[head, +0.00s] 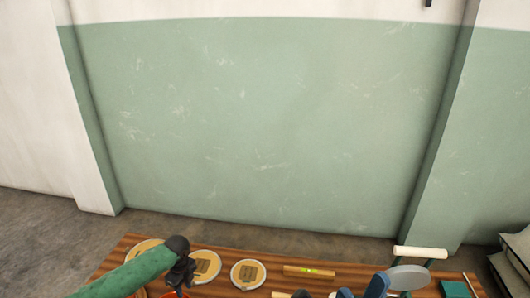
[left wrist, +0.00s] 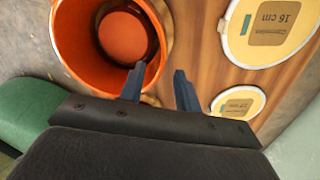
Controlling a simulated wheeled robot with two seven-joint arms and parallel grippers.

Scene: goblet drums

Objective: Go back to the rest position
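My left gripper (left wrist: 160,88) is open in the left wrist view, its two dark fingers apart with nothing between them. One fingertip overlaps the rim of an orange goblet drum shell (left wrist: 82,62), whose inside faces the camera; I cannot tell if they touch. In the head view my green left arm comes in from the left, and the dark left gripper (head: 181,273) hangs over the table beside an orange rim. My right gripper (head: 362,290) seems to show as dark blue parts at the bottom edge, mostly cut off; its opening is unclear.
Round pale discs with brown labels lie on the wooden table (head: 225,282), one marked 16 cm (left wrist: 275,18). A level (head: 309,271), a grey round-headed item (head: 408,277), a white roller (head: 420,252) and a green block (head: 455,289) are further right. A green-and-white wall stands behind.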

